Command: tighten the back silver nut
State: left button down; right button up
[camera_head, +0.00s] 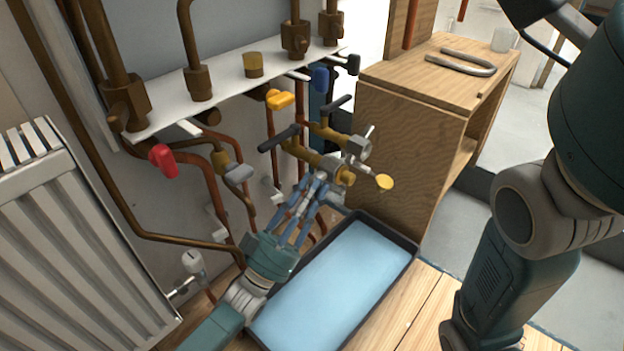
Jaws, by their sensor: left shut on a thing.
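Two brass valves with dark handles project from the wall pipes. A silver nut (358,149) sits at the end of the back valve (322,131). The front valve (309,154) lies just nearer, with its brass end close to my fingers. My left gripper (319,184) comes in from below and is shut at the lower side of the front valve's end, on a small grey part. The fingers largely hide this part, so I cannot tell whether it is a nut. The back silver nut is above and right of the fingertips, apart from them. My right gripper is out of view.
A black tray with a blue bottom (330,285) lies below my left gripper. A wooden cabinet (395,150) stands behind right, with a U-shaped metal piece (462,62) on top. A white radiator (75,245) is at left.

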pick_arm(q)
jog(key=shift+w+a+r+y, duration=0.15)
jog(key=shift+w+a+y, duration=0.1)
jog(key=shift+a+y, duration=0.25)
jog(key=c, duration=1.6)
grip_release()
jog(key=shift+c, duration=0.2)
jog(key=v, duration=1.2)
jog(key=shift+f, duration=0.2)
